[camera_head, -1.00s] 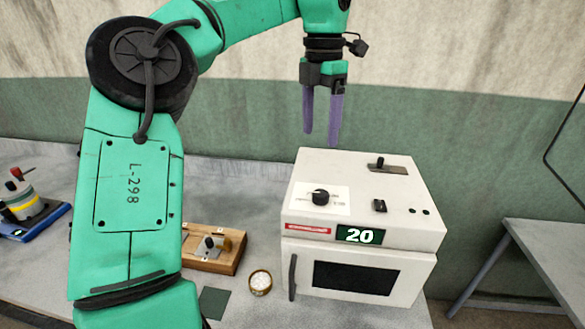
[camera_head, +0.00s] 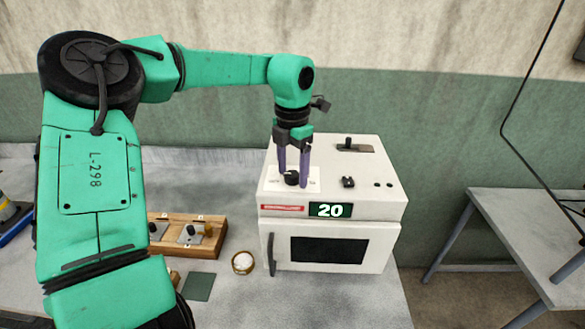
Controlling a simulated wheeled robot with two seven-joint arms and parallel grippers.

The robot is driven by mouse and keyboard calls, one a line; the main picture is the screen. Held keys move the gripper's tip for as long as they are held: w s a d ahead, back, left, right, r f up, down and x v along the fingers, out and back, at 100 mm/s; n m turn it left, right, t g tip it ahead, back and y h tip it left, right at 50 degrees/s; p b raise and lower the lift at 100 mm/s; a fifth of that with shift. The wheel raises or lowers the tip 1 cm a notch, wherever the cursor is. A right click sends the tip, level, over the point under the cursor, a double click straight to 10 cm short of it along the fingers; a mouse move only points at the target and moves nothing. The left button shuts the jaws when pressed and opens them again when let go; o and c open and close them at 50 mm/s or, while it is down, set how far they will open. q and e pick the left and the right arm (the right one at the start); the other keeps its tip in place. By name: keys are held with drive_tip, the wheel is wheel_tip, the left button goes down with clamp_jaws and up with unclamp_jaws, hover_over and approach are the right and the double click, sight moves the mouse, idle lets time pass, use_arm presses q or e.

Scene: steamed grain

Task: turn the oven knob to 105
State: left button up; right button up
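The white oven (camera_head: 385,205) stands on the grey table, its door closed. The black oven knob (camera_head: 291,179) sits on a white dial plate on the oven's top, toward the left. The green display (camera_head: 330,210) on the front reads 20. My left gripper (camera_head: 293,180) points down over the dial, its purple fingers apart, one on each side of the knob. I cannot tell whether the fingers touch the knob. My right gripper is not in view.
A small round bowl with white contents (camera_head: 243,262) stands left of the oven. A wooden block with metal fittings (camera_head: 212,235) and a dark green square (camera_head: 198,287) lie further left. A slide control (camera_head: 355,147) is at the oven top's back. Another table (camera_head: 520,215) stands at right.

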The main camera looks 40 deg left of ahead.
use_arm(q)
drive_tip(key=shift+a+f, duration=0.1)
drive_tip(key=shift+a, duration=0.05)
drive_tip(key=c, duration=1)
clamp_jaws()
drive_tip(key=shift+m, duration=0.3)
drive_tip(key=m, duration=1.1)
drive_tip(key=shift+w+m, duration=0.1)
drive_tip(key=shift+m, duration=0.2)
drive_tip(key=m, duration=0.6)
drive_tip(key=m+p, duration=0.1)
drive_tip(key=m, duration=0.4)
drive_tip(key=shift+m, duration=0.4)
